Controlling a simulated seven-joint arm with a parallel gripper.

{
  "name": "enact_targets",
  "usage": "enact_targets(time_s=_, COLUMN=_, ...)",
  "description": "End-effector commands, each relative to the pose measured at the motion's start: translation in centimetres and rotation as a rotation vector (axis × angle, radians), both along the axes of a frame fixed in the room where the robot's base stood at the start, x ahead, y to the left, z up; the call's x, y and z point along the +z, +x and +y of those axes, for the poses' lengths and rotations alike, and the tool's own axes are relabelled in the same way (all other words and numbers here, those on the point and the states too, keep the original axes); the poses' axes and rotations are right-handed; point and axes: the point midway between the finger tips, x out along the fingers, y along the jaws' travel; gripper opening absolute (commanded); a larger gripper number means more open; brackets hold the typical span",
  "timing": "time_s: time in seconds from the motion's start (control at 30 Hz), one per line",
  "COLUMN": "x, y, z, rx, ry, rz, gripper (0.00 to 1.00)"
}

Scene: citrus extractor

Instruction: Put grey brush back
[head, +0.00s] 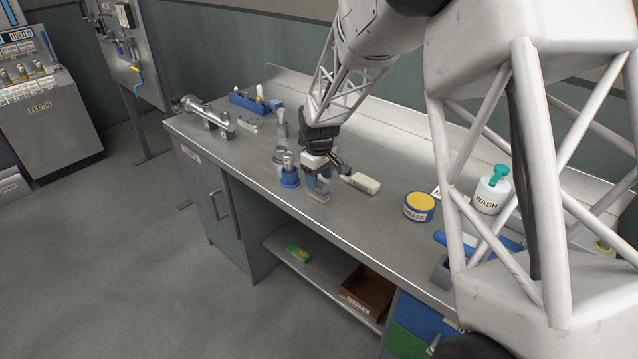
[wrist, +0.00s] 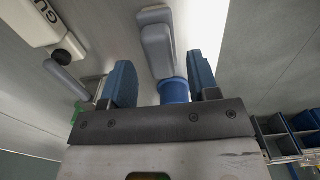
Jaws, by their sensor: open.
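My gripper (head: 319,186) is low over the front of the steel bench, pointing down, with its blue fingers apart. In the wrist view, the open fingers (wrist: 161,75) frame a long grey block with rounded ends (wrist: 155,38) and a blue cylinder (wrist: 173,91). I cannot tell whether the block is the grey brush or whether it touches a finger. In the head view, a pale grey block (head: 318,198) shows right under the fingers. Just left of my gripper stands a blue cup (head: 289,178) with a grey upright piece (head: 288,160) in it.
A white block (head: 361,183) lies right of my gripper. Farther right are a yellow-topped tin (head: 419,207) and a WASH bottle (head: 490,193). A clear bottle (head: 282,128), a metal tool (head: 212,117) and a blue tray (head: 250,102) stand to the left. The bench's front edge is close.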

Motion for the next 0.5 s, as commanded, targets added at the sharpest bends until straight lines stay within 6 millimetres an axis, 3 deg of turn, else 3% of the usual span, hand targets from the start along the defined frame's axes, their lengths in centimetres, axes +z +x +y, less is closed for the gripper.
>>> enact_targets(time_s=0.3, x=4.0, y=-0.1, z=0.0, rx=0.000, ry=0.000, rz=-0.003, gripper=0.55)
enact_targets(time_s=0.5, x=4.9, y=-0.1, z=0.0, rx=0.000, ry=0.000, rz=0.000, gripper=0.55)
